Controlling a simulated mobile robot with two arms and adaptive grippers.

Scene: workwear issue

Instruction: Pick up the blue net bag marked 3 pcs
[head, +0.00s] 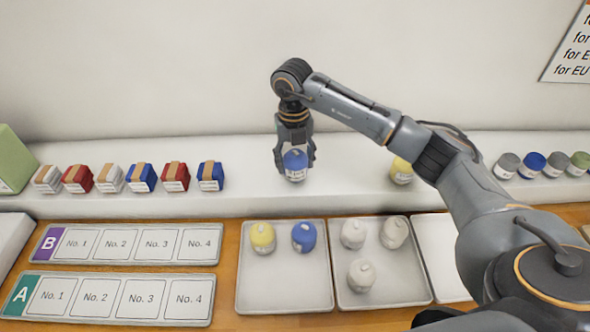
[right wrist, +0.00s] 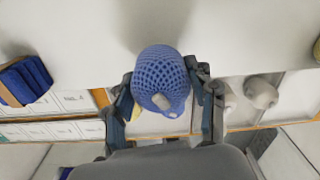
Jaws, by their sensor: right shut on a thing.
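A blue net bag (head: 295,162) is between the fingers of my right gripper (head: 294,172) at the white shelf in the head view. The right gripper is shut on it. In the right wrist view the blue net bag (right wrist: 160,78) shows its mesh between the two fingers (right wrist: 165,105). A white label shows on its front, but the print is too small to read. A second blue net bag (head: 304,236) lies in the left grey tray (head: 285,290) beside a yellow one (head: 263,237). My left gripper is not in view.
The right tray (head: 395,292) holds 3 white bags (head: 361,275). Several strapped red, white and blue bundles (head: 142,178) stand left on the shelf (head: 245,190). A yellow bag (head: 401,170) and several small bags (head: 532,165) stand right. Boards B (head: 130,260) and A (head: 110,317) lie left.

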